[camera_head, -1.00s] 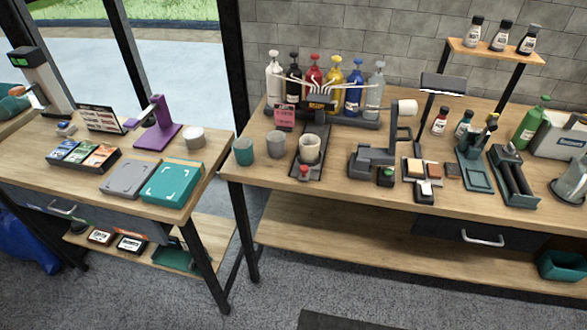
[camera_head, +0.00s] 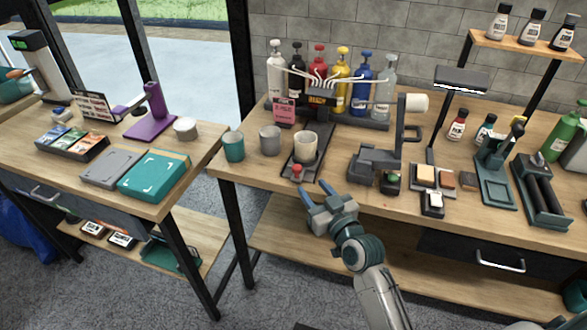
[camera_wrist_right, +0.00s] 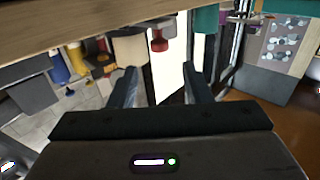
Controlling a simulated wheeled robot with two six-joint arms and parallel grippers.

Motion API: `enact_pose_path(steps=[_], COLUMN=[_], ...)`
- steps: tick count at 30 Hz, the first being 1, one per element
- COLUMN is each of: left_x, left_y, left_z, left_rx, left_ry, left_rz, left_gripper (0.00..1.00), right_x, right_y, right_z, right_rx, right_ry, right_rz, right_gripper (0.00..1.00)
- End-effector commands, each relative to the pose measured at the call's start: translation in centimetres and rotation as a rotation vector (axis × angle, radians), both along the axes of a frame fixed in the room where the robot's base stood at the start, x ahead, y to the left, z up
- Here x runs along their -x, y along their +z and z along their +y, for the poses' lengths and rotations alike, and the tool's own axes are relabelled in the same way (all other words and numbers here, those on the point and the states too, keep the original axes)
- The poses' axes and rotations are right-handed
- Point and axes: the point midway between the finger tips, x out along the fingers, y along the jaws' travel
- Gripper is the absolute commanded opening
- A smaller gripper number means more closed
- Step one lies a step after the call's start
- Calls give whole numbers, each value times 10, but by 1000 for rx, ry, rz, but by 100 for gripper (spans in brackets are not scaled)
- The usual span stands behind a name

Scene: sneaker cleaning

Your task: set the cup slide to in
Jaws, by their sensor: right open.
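The cup slide is a dark flat rail (camera_head: 313,166) on the right-hand bench, running from front to back. A cream cup (camera_head: 305,150) stands on it, below the pump bottles' spouts and toward the front. A red knob (camera_head: 297,171) sits at its front end. My right gripper (camera_head: 315,192) is open and empty at the bench's front edge, just in front of the knob and apart from it. In the right wrist view, the red knob (camera_wrist_right: 159,42) shows beyond and between the open fingers (camera_wrist_right: 162,88), beside the cream cup (camera_wrist_right: 128,48). My left gripper is out of view.
A teal cup (camera_head: 233,146) and a grey cup (camera_head: 270,140) stand left of the slide. Several pump bottles (camera_head: 341,75) stand behind it. A grey stand (camera_head: 376,165) is close on the right. The bench front near the knob is clear.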

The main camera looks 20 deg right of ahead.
Motion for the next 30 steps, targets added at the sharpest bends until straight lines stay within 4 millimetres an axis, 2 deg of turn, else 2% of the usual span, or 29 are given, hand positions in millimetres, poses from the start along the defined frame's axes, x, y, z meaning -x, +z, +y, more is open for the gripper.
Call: enact_pose_path(steps=[7, 15, 20, 28, 30], left_x=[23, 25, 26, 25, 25], left_y=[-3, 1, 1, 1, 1], left_z=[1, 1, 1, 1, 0], left_rx=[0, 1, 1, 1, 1], left_ry=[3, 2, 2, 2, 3], left_rz=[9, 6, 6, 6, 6], left_gripper=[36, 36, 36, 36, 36], right_x=[-46, -86, -95, -96, -95], right_y=[2, 0, -1, -1, -1], right_z=[9, 17, 18, 18, 18], right_rx=[-3, -1, 0, 0, 0], right_ry=[0, -1, -1, -1, -1], right_rz=[2, 3, 3, 3, 3], right_gripper=[44, 44, 44, 44, 31])
